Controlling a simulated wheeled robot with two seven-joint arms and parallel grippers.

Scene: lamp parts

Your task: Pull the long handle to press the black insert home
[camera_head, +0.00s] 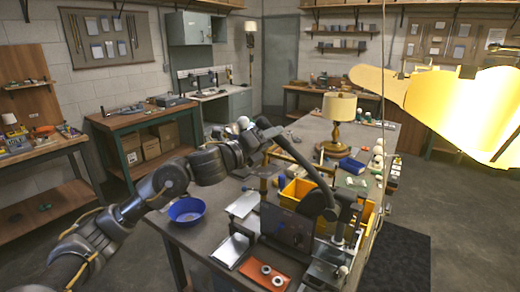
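The long dark handle (305,167) slopes from the upper left down to the press (341,240) at the table's near end. My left arm comes in from the left, and my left gripper (266,132) is at the handle's raised upper end. Its fingers are small and dark against the handle, so I cannot tell whether they are closed on it. I cannot make out the black insert; a dark panel (286,228) stands in front of part of the press. My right gripper is not in view.
A blue bowl (187,210) stands on the table left of the press. An orange tray (265,273) with pale rings lies in front. Yellow bins (297,191) and a lit table lamp (338,118) stand behind.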

